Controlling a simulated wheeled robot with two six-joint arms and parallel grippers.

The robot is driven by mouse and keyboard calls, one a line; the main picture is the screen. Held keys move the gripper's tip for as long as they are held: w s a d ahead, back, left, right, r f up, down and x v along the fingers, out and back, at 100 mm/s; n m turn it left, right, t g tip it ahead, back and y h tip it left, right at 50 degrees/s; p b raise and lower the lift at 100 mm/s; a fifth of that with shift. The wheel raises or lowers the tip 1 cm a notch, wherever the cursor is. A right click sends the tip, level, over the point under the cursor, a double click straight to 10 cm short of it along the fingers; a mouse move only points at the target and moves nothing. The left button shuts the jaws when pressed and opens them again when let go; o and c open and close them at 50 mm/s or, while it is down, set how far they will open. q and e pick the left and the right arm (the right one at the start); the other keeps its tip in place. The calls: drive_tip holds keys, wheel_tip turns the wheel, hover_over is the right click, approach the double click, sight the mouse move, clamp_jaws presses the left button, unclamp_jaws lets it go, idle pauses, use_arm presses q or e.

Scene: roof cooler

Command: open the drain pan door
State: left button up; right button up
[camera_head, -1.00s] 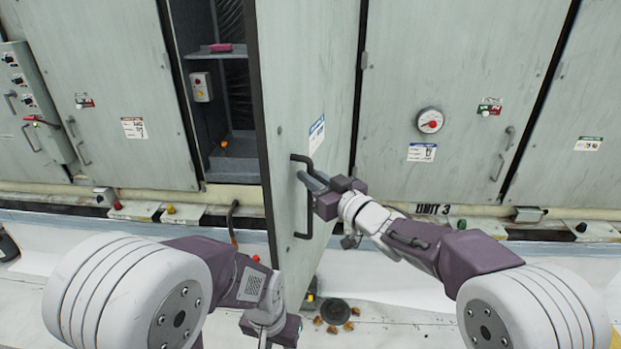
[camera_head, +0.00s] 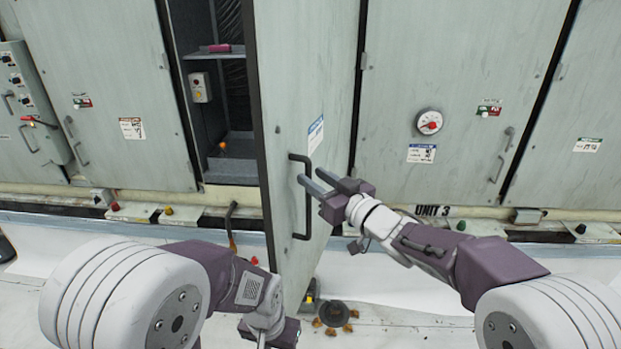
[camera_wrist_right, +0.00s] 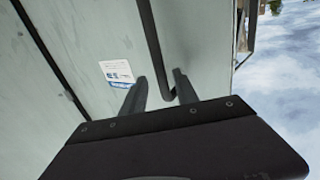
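The drain pan door (camera_head: 280,100) is a tall pale grey-green panel. It stands swung partly open, its edge toward me, with a dark compartment (camera_head: 225,120) to its left. Its long black bar handle (camera_head: 307,205) is upright on the door face and also shows in the right wrist view (camera_wrist_right: 155,45). My right gripper (camera_head: 313,180) is open at the handle. In the right wrist view (camera_wrist_right: 158,88) the lower end of the handle shows between its two parted fingers; I cannot tell whether they touch it. My left gripper (camera_head: 262,338) hangs low near the bottom edge, its fingers mostly out of view.
A pipe (camera_head: 400,207) and small boxes run along the cabinet base. A dark round drain (camera_head: 334,314) with several brown bits around it lies on the pale floor below the door.

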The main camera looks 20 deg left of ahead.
drive_tip(key=b+v, duration=0.1)
drive_tip(key=v, duration=0.6)
drive_tip(key=shift+b, duration=0.3)
drive_tip(key=shift+w, duration=0.1)
drive_tip(key=w+d+f+m+t+h+b, duration=0.1)
drive_tip(key=w+d+f+m+h, duration=0.1)
drive_tip(key=d+f+m+h, duration=0.5)
drive_tip(key=w+d+f+m+t+h+b, duration=0.1)
drive_tip(key=w+d+f+t+h+b, duration=0.1)
drive_tip(key=d+f, duration=0.65)
drive_tip(key=s+d+f+m+g+h, duration=0.3)
drive_tip(key=s+d+f+g+h, duration=0.15)
drive_tip(key=d+f, duration=0.5)
drive_tip(key=s+d+f+g, duration=0.1)
drive_tip(key=s+f+g, duration=0.3)
drive_tip(key=s, duration=0.6)
drive_tip(key=s+d+f+g, duration=0.2)
drive_tip(key=s+f+g, duration=0.2)
drive_tip(key=s, duration=0.6)
wheel_tip(320, 180, down, 2)
drive_tip(key=shift+d+f+h, duration=0.1)
drive_tip(key=shift+d+h, duration=0.1)
drive_tip(key=shift+h, duration=0.15)
